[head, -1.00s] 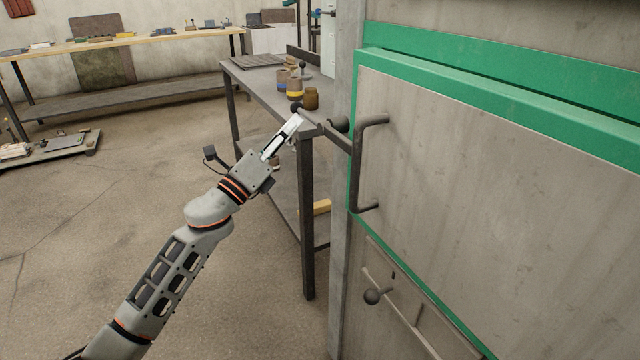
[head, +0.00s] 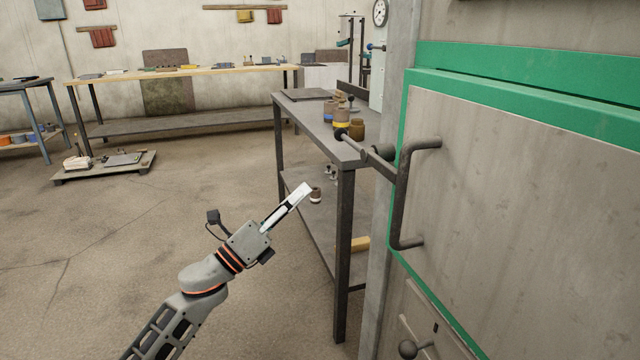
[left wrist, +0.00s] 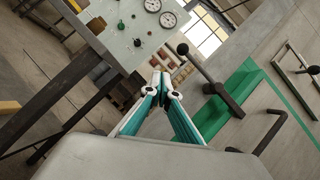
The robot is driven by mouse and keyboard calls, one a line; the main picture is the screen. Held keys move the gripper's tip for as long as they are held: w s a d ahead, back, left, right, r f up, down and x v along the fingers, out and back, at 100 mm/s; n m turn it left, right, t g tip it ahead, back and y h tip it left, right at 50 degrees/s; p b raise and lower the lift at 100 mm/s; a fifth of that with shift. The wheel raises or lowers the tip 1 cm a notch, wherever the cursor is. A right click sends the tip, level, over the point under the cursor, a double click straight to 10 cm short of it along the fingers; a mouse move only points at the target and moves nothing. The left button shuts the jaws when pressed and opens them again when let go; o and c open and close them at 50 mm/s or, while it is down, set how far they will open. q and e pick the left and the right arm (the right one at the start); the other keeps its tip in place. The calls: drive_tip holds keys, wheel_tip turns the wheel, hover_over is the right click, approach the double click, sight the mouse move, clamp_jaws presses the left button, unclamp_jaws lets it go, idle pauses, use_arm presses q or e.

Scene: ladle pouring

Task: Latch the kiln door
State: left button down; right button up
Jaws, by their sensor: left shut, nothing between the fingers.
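The kiln door (head: 520,190) is a large grey panel edged in green at the right of the head view; it looks closed against its frame. A dark latch lever (head: 378,163) with a ball end sticks out to the left from the door's left edge, and it also shows in the left wrist view (left wrist: 210,80). A dark bar handle (head: 403,195) is on the door beside it. My left gripper (head: 304,189) is shut and empty, below and left of the ball end, apart from it. It also shows in the left wrist view (left wrist: 162,80). My right gripper is out of view.
A dark metal table (head: 310,115) with several jars (head: 356,129) stands just behind my left gripper. A lower small knob (head: 408,349) sits under the door. A wooden bench (head: 180,72) is at the back wall.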

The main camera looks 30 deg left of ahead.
use_arm(q)
drive_tip(key=shift+s+a+f, duration=0.45)
drive_tip(key=shift+s, duration=0.2)
